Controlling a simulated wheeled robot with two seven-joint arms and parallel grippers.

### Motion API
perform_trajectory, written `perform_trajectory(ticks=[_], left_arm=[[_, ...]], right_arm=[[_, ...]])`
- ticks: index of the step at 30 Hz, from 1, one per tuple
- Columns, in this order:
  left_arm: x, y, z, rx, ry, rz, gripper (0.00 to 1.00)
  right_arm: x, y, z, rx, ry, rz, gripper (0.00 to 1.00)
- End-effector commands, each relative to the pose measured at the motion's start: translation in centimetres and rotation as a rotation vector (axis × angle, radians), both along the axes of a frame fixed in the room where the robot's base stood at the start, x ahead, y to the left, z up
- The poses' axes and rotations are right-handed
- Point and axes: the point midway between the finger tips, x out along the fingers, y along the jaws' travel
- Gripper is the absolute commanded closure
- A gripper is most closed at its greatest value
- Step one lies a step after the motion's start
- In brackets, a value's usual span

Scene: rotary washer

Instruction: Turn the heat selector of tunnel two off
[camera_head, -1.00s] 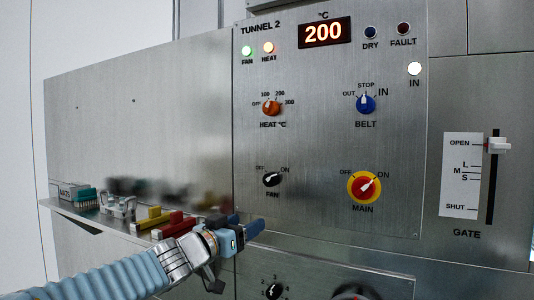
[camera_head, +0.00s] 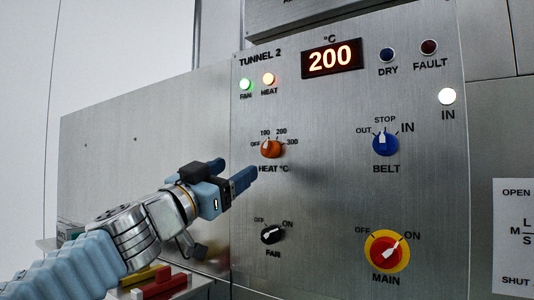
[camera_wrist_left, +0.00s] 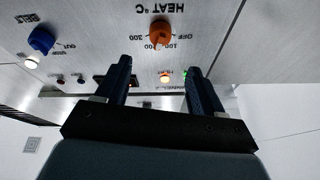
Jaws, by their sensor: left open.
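The orange heat selector (camera_head: 271,148) is on the TUNNEL 2 panel (camera_head: 340,200), among the marks OFF, 100, 200 and 300. In the left wrist view the picture is upside down; the orange selector (camera_wrist_left: 160,33) lies beyond the gap between the two dark blue fingers (camera_wrist_left: 158,72). The display (camera_head: 332,58) reads 200, and the green fan lamp (camera_head: 245,85) and the heat lamp (camera_head: 268,79) are lit.
The black fan knob (camera_head: 272,234) is below the selector. The blue belt knob (camera_head: 386,143) and the red-and-yellow main switch (camera_head: 387,250) are to the right. A shelf with red and yellow blocks (camera_head: 160,284) is below my left arm. The panel front is otherwise flat.

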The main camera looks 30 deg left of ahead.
Motion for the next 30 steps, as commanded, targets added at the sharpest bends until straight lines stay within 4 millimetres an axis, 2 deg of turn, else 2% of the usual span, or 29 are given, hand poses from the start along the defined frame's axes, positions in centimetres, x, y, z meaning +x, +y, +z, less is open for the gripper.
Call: perform_trajectory(ticks=[3,9,15,19,27,28,30], left_arm=[[2.7,-0.2,0.9,0.0,0.003,-0.003,0.32],[6.9,-0.5,2.9,-0.001,0.002,-0.002,0.32],[9.7,-0.8,4.0,-0.001,0.002,-0.002,0.32],[10.5,-0.9,4.2,-0.001,0.001,-0.002,0.32],[10.6,-0.9,4.2,-0.001,0.001,-0.001,0.32],[10.6,-0.9,4.2,-0.001,0.001,-0.001,0.34],[10.6,-0.9,4.2,-0.001,0.001,-0.001,0.45]], right_arm=[[0.0,0.0,0.2,0.0,0.0,0.0,0.57],[0.0,0.0,1.1,0.001,-0.001,0.001,0.57],[0.0,0.1,1.9,0.002,0.0,0.002,0.57],[0.0,0.1,2.1,0.002,0.0,0.003,0.57],[0.0,0.1,2.1,0.002,0.0,0.004,0.57],[0.0,0.1,2.1,0.002,0.0,0.004,0.57],[0.0,0.1,2.1,0.002,0.0,0.004,0.57]])
